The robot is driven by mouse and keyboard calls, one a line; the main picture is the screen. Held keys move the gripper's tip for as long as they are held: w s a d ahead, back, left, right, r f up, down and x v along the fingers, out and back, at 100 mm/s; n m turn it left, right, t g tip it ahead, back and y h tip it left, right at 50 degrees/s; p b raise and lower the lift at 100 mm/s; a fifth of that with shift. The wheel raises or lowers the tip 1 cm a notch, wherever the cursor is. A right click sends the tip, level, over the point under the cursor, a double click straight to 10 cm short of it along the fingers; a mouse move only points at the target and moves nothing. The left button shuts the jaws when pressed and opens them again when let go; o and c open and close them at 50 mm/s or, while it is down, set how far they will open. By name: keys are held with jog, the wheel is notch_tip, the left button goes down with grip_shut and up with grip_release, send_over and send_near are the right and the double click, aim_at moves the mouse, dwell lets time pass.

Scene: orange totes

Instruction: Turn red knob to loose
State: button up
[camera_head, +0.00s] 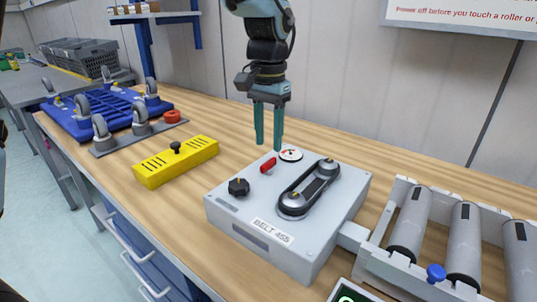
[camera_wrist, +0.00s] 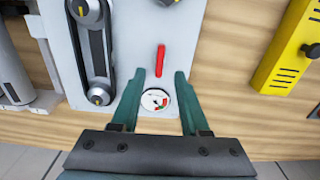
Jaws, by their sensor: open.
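The red knob (camera_head: 267,166) is a narrow red bar on top of the grey box labelled BELT 455 (camera_head: 222,205). In the wrist view the red knob (camera_wrist: 161,58) points up and down the picture, between the belt and the box's right edge. My gripper (camera_head: 268,146) points down over the back of the box, with its fingers apart and empty. In the wrist view the fingertips (camera_wrist: 160,73) lie to either side of the red knob's lower end. Whether they touch it cannot be told.
A round dial (camera_head: 290,154) sits behind the red knob; in the wrist view the dial (camera_wrist: 155,100) shows between my fingers. A black belt on pulleys (camera_head: 310,188) and a black knob (camera_head: 239,187) are also on the box. A yellow block (camera_head: 177,163) stands left, rollers (camera_head: 463,240) right.

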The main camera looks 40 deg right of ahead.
aim_at(268, 161)
jog(key=shift+r, duration=2.8)
jog(key=w+a+f+n, duration=0.4)
jog(key=w+a, duration=0.2)
jog(key=a, duration=0.5)
jog(key=w+a+f+n, duration=0.35)
jog(key=w+a, duration=0.35)
jog(key=a, duration=0.4)
jog(key=s+a+f+n, duration=0.1)
jog(key=a+f+n, duration=0.2)
jog(key=a, duration=0.6)
jog(key=s+a+f+n+t, duration=0.1)
jog(key=s+a+f+n, duration=0.1)
jog(key=a, duration=0.8)
jog(key=shift+s+a+f+n+t, duration=0.2)
jog(key=shift+f+n+t, duration=0.1)
jog(key=shift+f+n, duration=0.25)
